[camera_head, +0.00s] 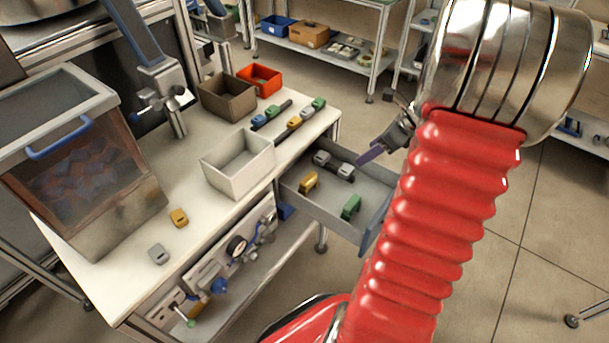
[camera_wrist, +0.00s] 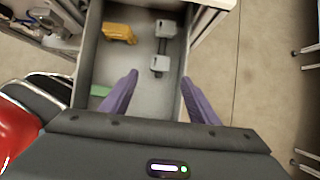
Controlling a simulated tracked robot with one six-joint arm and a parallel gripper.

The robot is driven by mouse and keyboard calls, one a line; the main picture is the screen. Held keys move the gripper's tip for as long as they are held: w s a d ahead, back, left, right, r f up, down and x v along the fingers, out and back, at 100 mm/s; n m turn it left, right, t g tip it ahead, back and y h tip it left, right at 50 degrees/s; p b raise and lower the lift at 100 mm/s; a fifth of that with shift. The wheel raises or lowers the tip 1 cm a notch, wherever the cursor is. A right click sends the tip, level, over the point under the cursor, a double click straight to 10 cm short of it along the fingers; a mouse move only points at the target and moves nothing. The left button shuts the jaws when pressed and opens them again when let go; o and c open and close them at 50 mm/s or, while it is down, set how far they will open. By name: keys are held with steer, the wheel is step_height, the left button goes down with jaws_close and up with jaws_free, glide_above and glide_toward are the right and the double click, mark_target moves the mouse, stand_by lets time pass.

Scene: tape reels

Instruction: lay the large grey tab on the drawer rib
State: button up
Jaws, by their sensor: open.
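The open drawer (camera_head: 375,215) sticks out from the bench. In it a dark drawer rib (camera_wrist: 162,46) carries a grey tab at each end: one grey tab (camera_head: 321,158) is farther left, the other grey tab (camera_head: 346,171) nearer my gripper. Another grey tab (camera_head: 158,254) lies on the bench top at the front left. Which grey tab is the large one I cannot tell. My gripper (camera_wrist: 159,80) is open, with purple fingers and nothing between them. It hangs above the drawer, its fingertips pointing towards the rib; part of it is behind my red arm in the head view.
A yellow tab (camera_head: 309,182) and a green tab (camera_head: 351,207) are in the drawer. A yellow tab (camera_head: 179,218), a white bin (camera_head: 222,178), brown (camera_head: 228,100) and orange (camera_head: 260,78) boxes, and ribs with coloured tabs are on the bench. A clear-fronted container (camera_head: 85,175) stands left.

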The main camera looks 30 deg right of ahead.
steer(key=w+a+r+n+g, duration=0.1)
steer(key=a+r+n, duration=0.5)
steer(key=a, duration=0.4)
steer(key=a+r+n, duration=0.4)
steer(key=a+n, duration=0.4)
steer(key=a, duration=0.3)
steer(key=s+a+r+n+h, duration=0.1)
steer(key=s+a+r+n, duration=0.1)
steer(key=s+a+n, duration=0.3)
steer(key=s+a+r+n+t+h, duration=0.1)
steer(key=s+a+r+n, duration=0.2)
steer(key=a+n, duration=0.7)
steer(key=s+n, duration=0.2)
steer(key=n, duration=0.1)
steer(key=shift+a, duration=0.1)
